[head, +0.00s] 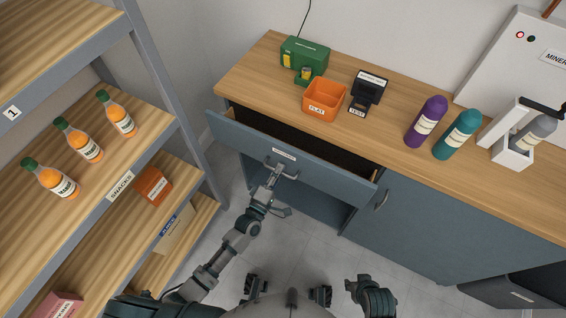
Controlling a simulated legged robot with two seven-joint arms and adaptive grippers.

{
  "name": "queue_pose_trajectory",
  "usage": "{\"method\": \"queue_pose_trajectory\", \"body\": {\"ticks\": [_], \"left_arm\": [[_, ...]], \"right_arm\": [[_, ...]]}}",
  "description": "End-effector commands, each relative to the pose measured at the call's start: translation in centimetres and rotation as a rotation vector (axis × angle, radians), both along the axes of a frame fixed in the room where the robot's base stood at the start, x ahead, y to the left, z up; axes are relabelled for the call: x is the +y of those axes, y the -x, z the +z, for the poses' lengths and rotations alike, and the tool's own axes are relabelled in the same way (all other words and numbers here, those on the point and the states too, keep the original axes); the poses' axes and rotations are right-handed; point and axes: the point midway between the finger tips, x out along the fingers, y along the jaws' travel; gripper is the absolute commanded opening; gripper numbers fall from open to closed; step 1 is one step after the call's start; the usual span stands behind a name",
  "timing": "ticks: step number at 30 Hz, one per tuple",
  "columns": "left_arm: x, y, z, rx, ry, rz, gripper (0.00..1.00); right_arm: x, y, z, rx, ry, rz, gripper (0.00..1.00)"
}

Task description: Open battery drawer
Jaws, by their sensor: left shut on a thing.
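The blue-grey drawer (325,180) is pulled out from under the wooden counter. Its front carries a small white label, too small to read here, and a metal bar handle (266,164). A strip of the dark drawer inside shows behind the front; I see no contents there. My left gripper (276,172) is shut on the handle at the middle of the drawer front. Part of my right arm shows at the bottom, right of centre, away from the drawer; its fingers cannot be made out clearly.
On the counter (400,150) stand a green charger (305,58), an orange bin (324,100), a black test device (370,90) and several bottles. A shelf rack (165,95) with orange drinks stands left of my left arm. A closed cabinet door (430,215) is right of the drawer.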

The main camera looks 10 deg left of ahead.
Motion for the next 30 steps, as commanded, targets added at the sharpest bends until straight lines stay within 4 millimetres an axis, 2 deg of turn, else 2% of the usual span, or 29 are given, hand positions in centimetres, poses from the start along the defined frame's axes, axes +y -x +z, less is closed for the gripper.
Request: {"method": "queue_pose_trajectory", "body": {"ticks": [2, 3, 9, 15, 21, 30], "left_arm": [[0.8, 1.9, 0.0, 0.008, -0.005, -0.001, 0.00], [1.2, 2.9, 0.0, 0.007, -0.005, 0.000, 0.00], [2.9, 7.6, -0.1, 0.008, -0.006, 0.001, 0.00], [4.2, 11.3, -0.3, 0.010, -0.005, -0.002, 0.00], [5.0, 13.4, -0.4, 0.009, -0.004, -0.001, 0.00], [5.3, 14.3, -0.5, 0.009, -0.003, 0.001, 0.00]], "right_arm": [[-0.7, 1.8, 0.5, 0.086, 0.020, -0.005, 0.40], [-0.7, 1.9, -0.2, 0.102, 0.024, -0.006, 0.40], [-0.5, 1.0, -3.8, 0.105, 0.022, -0.003, 0.40], [-0.4, 0.7, -6.0, 0.107, 0.022, -0.001, 0.40], [-0.3, 0.7, -7.3, 0.110, 0.023, 0.001, 0.40], [-0.3, 0.7, -7.9, 0.110, 0.022, 0.002, 0.40]]}}
